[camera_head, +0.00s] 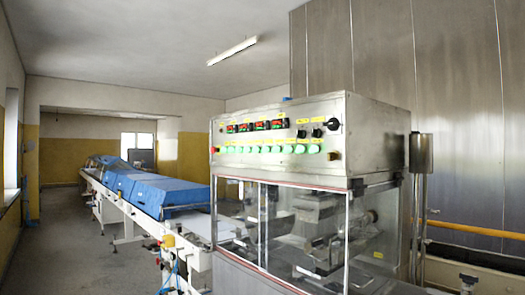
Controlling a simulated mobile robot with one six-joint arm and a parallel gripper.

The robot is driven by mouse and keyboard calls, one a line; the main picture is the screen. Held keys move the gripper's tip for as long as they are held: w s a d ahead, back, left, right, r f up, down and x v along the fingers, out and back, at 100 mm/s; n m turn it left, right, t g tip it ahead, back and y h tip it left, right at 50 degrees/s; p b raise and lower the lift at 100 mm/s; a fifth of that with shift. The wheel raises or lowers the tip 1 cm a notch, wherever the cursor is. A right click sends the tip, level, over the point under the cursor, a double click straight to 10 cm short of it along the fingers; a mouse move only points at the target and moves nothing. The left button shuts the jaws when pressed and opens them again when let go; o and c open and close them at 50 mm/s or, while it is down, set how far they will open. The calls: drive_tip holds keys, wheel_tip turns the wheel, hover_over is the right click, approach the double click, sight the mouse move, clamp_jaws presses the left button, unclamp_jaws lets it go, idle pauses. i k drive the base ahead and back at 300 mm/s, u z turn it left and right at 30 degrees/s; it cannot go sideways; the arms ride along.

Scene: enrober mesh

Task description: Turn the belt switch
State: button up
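The enrober machine's steel control panel (262,134) faces me at the middle right. At its right end is a large black rotary knob (334,124). Two smaller dark knobs sit to its left, one right beside it (316,132) and one further left (301,134). Yellow labels are above them, too small to read, so I cannot tell which knob is the belt switch. A row of lit green buttons (287,149) runs below red-lit displays (262,126). My gripper is not in view.
Clear glass doors (305,235) enclose the machine below the panel. A long conveyor with blue covers (166,197) runs back to the left. A steel post (420,200) and a yellow rail (470,230) are at right. The floor (62,245) at left is clear.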

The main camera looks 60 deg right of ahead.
sight(265, 149)
drive_tip(key=u, duration=0.05)
drive_tip(key=i, duration=1)
drive_tip(key=z, duration=0.05)
